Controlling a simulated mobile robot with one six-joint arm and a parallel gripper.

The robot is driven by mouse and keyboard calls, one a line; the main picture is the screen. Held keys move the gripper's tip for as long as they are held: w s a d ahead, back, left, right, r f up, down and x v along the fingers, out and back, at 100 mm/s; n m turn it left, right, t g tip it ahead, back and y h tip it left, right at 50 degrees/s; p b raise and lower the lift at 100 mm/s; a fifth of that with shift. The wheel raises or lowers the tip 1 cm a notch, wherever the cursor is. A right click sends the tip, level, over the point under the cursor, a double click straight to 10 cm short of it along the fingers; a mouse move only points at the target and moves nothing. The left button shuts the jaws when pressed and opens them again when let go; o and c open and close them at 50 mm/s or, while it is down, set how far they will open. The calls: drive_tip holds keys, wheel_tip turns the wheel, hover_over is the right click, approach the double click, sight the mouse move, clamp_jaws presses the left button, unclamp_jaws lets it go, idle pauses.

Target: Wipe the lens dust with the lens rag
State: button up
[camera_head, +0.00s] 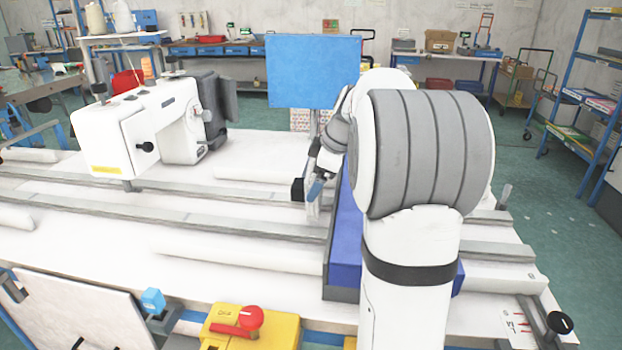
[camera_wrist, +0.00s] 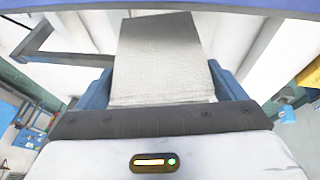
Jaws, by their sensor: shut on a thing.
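My gripper (camera_head: 314,190) is over the white worktable, left of the blue block, partly hidden by my arm in the head view. In the wrist view its blue fingers (camera_wrist: 228,82) are shut on a pale grey, woven-looking piece, which I take to be the lens rag (camera_wrist: 160,72). The rag sticks out beyond the fingers, and its upper part is in darker shade. A small pale patch shows below the fingers in the head view, too small to identify. I cannot make out a lens or any lens dust in either view.
A white sewing machine (camera_head: 150,125) stands on the left of the worktable (camera_head: 255,145). Long grey rails (camera_head: 240,228) cross the table. A blue block (camera_head: 345,235) lies beside my arm. A blue panel (camera_head: 313,72) stands behind.

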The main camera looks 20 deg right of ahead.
drive_tip(key=shift+w+d+p, duration=0.2)
drive_tip(key=shift+w+d, duration=0.25)
drive_tip(key=shift+w, duration=0.3)
drive_tip(key=shift+w+d+p, duration=0.25)
drive_tip(key=shift+w+d, duration=0.25)
drive_tip(key=shift+w, duration=0.2)
drive_tip(key=shift+w+d+p, duration=0.2)
drive_tip(key=shift+w+d, duration=0.25)
drive_tip(key=shift+w, duration=0.3)
drive_tip(key=shift+s, duration=0.1)
drive_tip(key=s+a+b, duration=0.3)
drive_tip(key=s+b, duration=0.1)
drive_tip(key=s, duration=0.1)
drive_tip(key=shift+a, duration=0.3)
drive_tip(key=shift+s+d+b, duration=0.1)
drive_tip(key=shift+b, duration=0.2)
